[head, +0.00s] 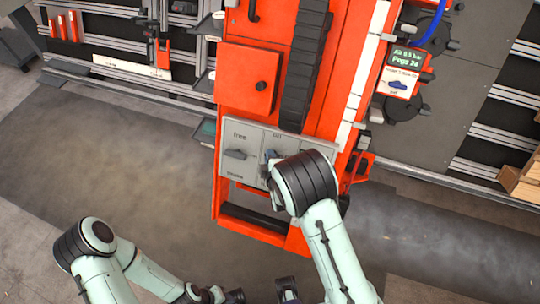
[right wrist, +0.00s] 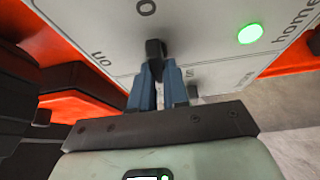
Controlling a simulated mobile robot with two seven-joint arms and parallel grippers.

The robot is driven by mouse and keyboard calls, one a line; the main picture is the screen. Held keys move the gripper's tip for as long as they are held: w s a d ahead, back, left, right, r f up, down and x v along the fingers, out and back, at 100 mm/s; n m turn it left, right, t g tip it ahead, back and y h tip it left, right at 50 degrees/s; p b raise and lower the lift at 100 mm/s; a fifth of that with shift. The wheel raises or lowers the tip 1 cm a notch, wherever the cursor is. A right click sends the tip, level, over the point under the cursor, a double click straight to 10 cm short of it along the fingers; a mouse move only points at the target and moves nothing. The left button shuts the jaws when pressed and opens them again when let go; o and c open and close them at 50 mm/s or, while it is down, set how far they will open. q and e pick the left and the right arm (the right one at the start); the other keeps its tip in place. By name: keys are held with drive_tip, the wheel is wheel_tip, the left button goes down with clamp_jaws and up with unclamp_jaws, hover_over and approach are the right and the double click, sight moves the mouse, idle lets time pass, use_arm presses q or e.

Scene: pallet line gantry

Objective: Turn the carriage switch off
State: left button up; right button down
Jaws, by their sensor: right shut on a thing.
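My right gripper (right wrist: 158,72), with blue fingers, is shut on a black switch knob (right wrist: 154,47) in the right wrist view. The knob stands out from a pale grey panel (right wrist: 205,35). The markings "0" and "on" show near it. In the head view the grey switch panel (head: 232,175) is on the orange gantry, and my right wrist covers its right part. Another switch (head: 236,154), marked "Free" above, is on the panel's left. My left arm is low in the head view; its gripper at the bottom edge is unclear.
A green light (right wrist: 250,33) is lit near the word "home". An orange box with a black knob (head: 261,86) is above the panel. A small display (head: 406,56) with a blue-handled switch (head: 398,85) is at the right. The floor at left is clear.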

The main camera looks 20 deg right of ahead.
idle(0.3)
drive_tip(key=c, duration=1.1)
unclamp_jaws()
drive_tip(key=shift+s, duration=0.1)
drive_tip(key=v, duration=1.3)
drive_tip(key=shift+r, duration=0.15)
